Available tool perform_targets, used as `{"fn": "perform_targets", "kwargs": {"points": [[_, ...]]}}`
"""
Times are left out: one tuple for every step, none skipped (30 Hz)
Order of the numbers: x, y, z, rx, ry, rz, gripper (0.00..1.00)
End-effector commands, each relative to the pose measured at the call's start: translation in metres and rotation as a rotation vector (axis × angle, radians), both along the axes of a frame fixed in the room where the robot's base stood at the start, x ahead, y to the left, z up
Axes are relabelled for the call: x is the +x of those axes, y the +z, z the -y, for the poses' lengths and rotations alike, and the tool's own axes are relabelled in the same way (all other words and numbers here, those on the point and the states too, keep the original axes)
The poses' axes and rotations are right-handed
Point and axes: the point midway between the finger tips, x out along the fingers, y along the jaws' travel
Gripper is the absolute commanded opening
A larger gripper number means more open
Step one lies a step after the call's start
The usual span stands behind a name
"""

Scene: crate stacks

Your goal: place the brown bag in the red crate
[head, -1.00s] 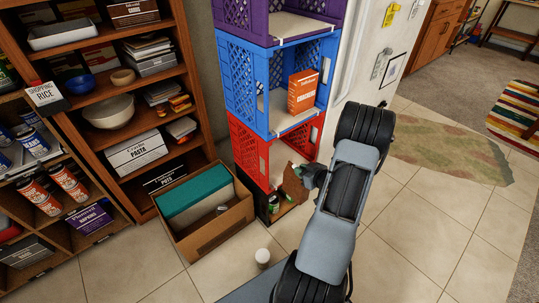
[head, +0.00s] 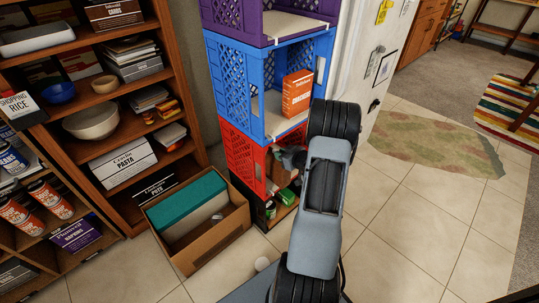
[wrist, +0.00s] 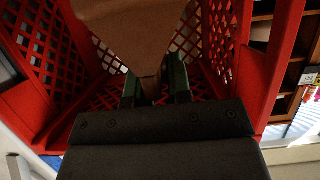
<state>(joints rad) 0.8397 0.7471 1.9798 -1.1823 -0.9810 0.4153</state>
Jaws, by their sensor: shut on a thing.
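The brown bag (wrist: 145,28) fills the upper middle of the wrist view. My gripper (wrist: 155,86) is shut on its narrow end, with a green-tipped finger on each side. The bag is within the opening of the red crate (wrist: 250,70), whose lattice walls show on both sides. I cannot tell whether the bag touches the crate's floor. In the head view the red crate (head: 240,162) is in the stack, under the blue crate.
The blue crate (head: 233,88) above holds an orange box (head: 297,93). A purple crate (head: 232,22) is on top. A dark crate with cans (head: 270,210) is below. A cardboard box (head: 205,245) stands left of the stack, near shelves (head: 180,95). Tiled floor is open at right.

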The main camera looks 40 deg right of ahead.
Motion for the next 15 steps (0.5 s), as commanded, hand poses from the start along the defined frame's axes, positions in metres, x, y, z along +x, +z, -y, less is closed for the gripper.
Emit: {"fn": "perform_targets", "kwargs": {"points": [[0.013, -0.002, -0.002, -0.003, 0.004, 0.004, 0.0], [0.019, -0.002, -0.003, -0.003, 0.004, 0.004, 0.0], [0.027, -0.002, -0.004, -0.001, 0.003, 0.004, 0.0], [0.032, -0.002, -0.004, -0.003, 0.002, 0.003, 0.0], [0.037, -0.001, -0.005, -0.002, 0.001, 0.002, 0.0], [0.042, -0.001, -0.005, -0.002, 0.0, 0.003, 0.0], [0.046, 0.0, -0.005, -0.002, -0.001, 0.004, 0.0], [0.049, 0.0, -0.006, -0.002, -0.002, 0.003, 0.0], [0.052, 0.0, -0.006, -0.002, -0.003, 0.003, 0.0], [0.054, 0.0, -0.006, -0.001, -0.004, 0.003, 0.0], [0.056, 0.0, -0.006, -0.001, -0.004, 0.003, 0.0], [0.058, 0.001, -0.006, -0.001, -0.004, 0.003, 0.0], [0.058, 0.001, -0.006, 0.0, -0.004, 0.002, 0.0], [0.059, 0.001, -0.006, 0.0, -0.004, 0.002, 0.0], [0.059, 0.001, -0.006, 0.0, -0.004, 0.002, 0.0]]}}
